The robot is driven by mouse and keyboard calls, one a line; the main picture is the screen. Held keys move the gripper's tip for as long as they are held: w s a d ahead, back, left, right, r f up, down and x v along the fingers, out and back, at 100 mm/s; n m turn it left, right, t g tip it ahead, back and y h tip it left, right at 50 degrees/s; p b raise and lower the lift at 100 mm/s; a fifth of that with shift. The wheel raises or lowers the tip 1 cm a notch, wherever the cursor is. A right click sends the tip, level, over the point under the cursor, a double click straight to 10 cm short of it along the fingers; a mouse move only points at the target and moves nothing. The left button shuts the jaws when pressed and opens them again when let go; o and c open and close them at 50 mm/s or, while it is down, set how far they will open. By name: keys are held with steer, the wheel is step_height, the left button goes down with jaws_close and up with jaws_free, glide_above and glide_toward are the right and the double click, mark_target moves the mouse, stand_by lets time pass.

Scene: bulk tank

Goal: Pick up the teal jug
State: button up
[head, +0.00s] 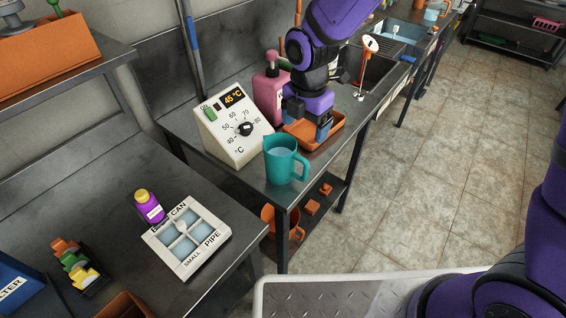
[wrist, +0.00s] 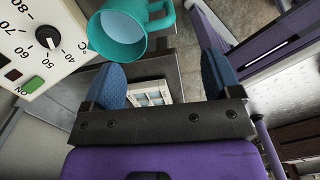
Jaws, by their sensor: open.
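The teal jug (head: 283,165) stands upright near the front corner of the metal bench, its handle toward the right. In the wrist view the jug (wrist: 122,30) is at the top, its open mouth showing a pale blue inside. My gripper (head: 309,128) is behind the jug and to its right, over an orange tray. In the wrist view my gripper (wrist: 163,68) has its blue fingers spread wide with nothing between them. The jug lies beyond the fingertips, up and to the left, apart from them.
A white temperature box (head: 238,124) stands left of the jug. A pink bottle (head: 270,95) is behind it. The orange tray (head: 325,140) lies to the right. A white sorting tray (head: 187,238) and purple bottle (head: 149,205) are on the nearer bench. Bare bench lies around the jug's foot.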

mark_target(301, 160)
steer(key=shift+n, duration=0.4)
steer(key=f, duration=0.4)
steer(key=a+f, duration=0.1)
steer(key=f, duration=0.1)
steer(key=shift+f, duration=0.2)
steer(key=shift+d+f, duration=0.15)
steer(key=shift+f, duration=1.25)
steer(key=shift+d+f, duration=0.15)
steer(key=shift+f, duration=1.25)
steer(key=c, duration=1.3)
steer(key=shift+o, duration=0.2)
steer(key=shift+r, duration=0.15)
